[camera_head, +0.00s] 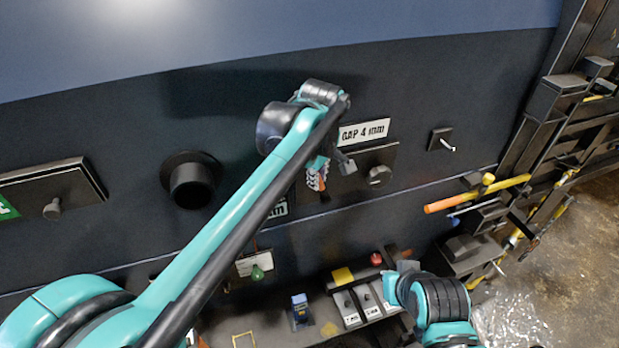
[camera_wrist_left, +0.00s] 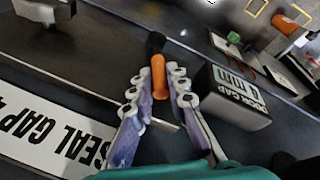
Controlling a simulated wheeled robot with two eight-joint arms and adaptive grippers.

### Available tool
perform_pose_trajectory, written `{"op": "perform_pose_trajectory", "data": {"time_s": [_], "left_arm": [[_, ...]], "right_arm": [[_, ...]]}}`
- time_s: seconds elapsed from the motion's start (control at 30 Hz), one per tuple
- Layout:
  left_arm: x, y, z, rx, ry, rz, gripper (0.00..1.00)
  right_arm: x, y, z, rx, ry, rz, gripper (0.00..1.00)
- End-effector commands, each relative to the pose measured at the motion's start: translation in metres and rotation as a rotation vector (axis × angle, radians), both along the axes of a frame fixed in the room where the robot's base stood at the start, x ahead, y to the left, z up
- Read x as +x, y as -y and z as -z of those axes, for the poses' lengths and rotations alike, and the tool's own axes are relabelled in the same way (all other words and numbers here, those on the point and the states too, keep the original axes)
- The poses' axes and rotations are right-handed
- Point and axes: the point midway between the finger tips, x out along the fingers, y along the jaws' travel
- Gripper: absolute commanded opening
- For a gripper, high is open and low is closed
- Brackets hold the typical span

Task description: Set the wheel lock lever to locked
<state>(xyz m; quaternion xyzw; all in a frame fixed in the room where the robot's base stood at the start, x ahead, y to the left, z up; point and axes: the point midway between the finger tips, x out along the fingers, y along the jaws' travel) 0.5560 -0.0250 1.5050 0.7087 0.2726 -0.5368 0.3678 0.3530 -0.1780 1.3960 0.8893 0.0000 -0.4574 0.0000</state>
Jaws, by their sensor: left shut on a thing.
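In the left wrist view an orange grip with a black end (camera_wrist_left: 158,78), which looks like the wheel lock lever's handle, stands between the two fingertips. My left gripper (camera_wrist_left: 160,88) is shut on this handle.
A plate with a round knob (camera_head: 380,176) is just right of the gripper. A black round socket (camera_head: 192,182) is to its left. A dark block labelled "DOOR GAP 6 mm" (camera_wrist_left: 238,95) is close to the right finger. A tool rack (camera_head: 500,200) stands at the right.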

Motion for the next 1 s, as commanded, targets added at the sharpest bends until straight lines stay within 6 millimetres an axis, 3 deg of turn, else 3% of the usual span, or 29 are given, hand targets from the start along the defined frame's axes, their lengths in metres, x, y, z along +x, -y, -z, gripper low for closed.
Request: {"op": "perform_pose_trajectory", "data": {"time_s": [0.4, 1.0], "left_arm": [[0.007, 0.021, -0.004, 0.226, -0.074, 0.002, 0.0], [0.009, 0.025, -0.003, 0.279, -0.094, 0.001, 0.0]], "right_arm": [[0.0, 0.0, -0.006, 0.0, 0.0, 0.0, 0.0], [0.0, 0.0, -0.006, 0.0, 0.0, 0.0, 0.0]]}}
